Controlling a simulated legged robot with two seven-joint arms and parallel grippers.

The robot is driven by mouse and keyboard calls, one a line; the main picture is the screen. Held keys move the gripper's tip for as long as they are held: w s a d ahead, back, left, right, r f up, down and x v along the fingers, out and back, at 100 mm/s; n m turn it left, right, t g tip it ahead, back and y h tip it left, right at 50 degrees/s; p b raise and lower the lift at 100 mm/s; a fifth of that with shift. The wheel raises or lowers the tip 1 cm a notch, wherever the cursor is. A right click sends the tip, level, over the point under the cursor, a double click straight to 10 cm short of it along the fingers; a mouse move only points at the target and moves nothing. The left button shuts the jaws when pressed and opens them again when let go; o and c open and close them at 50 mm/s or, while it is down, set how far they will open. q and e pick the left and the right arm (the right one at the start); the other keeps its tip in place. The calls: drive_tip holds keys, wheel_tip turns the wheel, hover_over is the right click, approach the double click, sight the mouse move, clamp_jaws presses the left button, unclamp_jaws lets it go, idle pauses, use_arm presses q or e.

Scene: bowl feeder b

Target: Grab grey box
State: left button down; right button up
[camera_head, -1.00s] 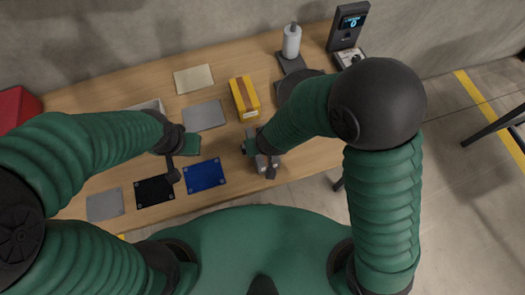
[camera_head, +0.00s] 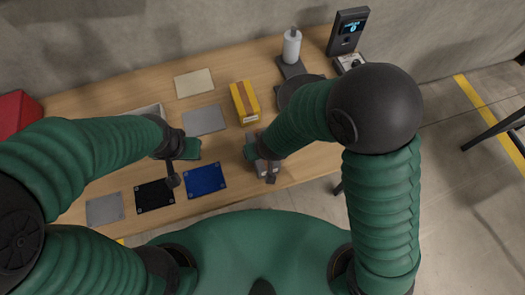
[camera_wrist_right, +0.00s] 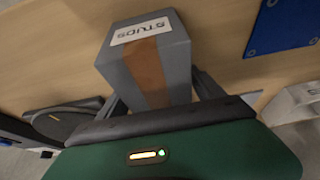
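The grey box (camera_wrist_right: 150,60) has a brown band and a white label reading "STUDS". In the right wrist view it stands between the two fingers of my right gripper (camera_wrist_right: 160,95). Whether both fingers press on it is hidden. In the head view the grey box (camera_head: 263,170) is at the table's front edge, largely covered by my right gripper (camera_head: 269,174). My left gripper (camera_head: 178,166) is over the table by the black and blue mats, with no object visible in it; its opening cannot be made out.
A yellow box (camera_head: 245,103) stands just behind the right gripper. Blue (camera_head: 205,178), black (camera_head: 154,194) and grey (camera_head: 104,209) mats lie along the front. A grey mat (camera_head: 204,120) and a beige mat (camera_head: 194,82) lie behind. A round dark feeder (camera_head: 292,88) and white bottle (camera_head: 291,46) stand at the back right.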

clamp_jaws()
idle(0.3)
